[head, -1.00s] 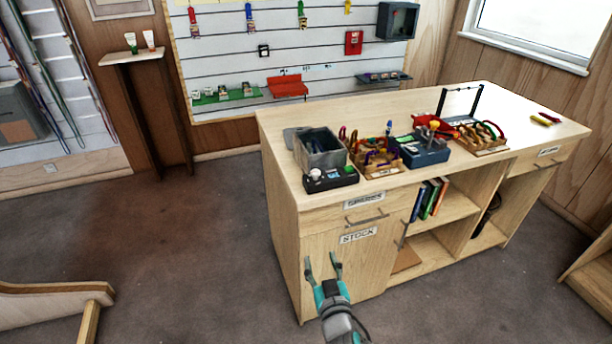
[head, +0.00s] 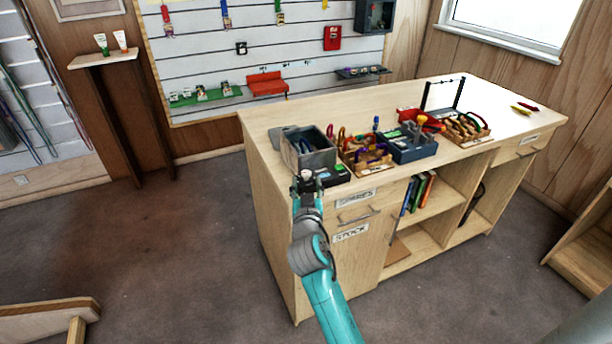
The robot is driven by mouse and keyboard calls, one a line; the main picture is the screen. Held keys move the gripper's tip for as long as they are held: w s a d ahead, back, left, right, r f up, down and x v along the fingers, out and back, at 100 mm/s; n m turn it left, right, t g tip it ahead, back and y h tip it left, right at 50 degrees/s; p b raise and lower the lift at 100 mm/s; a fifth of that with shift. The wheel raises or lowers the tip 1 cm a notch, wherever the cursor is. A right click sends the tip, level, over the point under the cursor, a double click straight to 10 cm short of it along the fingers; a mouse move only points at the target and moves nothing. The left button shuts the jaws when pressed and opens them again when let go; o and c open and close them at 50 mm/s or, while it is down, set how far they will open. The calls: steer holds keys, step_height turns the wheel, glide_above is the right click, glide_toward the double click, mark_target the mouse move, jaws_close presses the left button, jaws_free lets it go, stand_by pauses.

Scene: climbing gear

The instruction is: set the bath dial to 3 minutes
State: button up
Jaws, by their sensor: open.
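The bath is a grey open-topped tank (head: 321,161) at the near left corner of the wooden workbench. Its black control panel (head: 335,179) faces me, with a small green patch on it. A pale round dial (head: 306,174) sits at the panel's left end; its setting is too small to read. My gripper (head: 307,182) is open at the dial, with its fingertips seemingly to either side. I cannot tell whether they touch it. The gripper and arm hide the panel's left part.
Right of the bath stand a wooden tray of coloured carabiners (head: 367,162), a blue-grey box (head: 413,149) and another wooden rack (head: 466,131). A drawer labelled SPARES (head: 356,195) is below the bath. The bench top behind is mostly clear.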

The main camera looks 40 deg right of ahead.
mark_target(306, 176)
steer(key=shift+x, duration=2.15)
jaws_close()
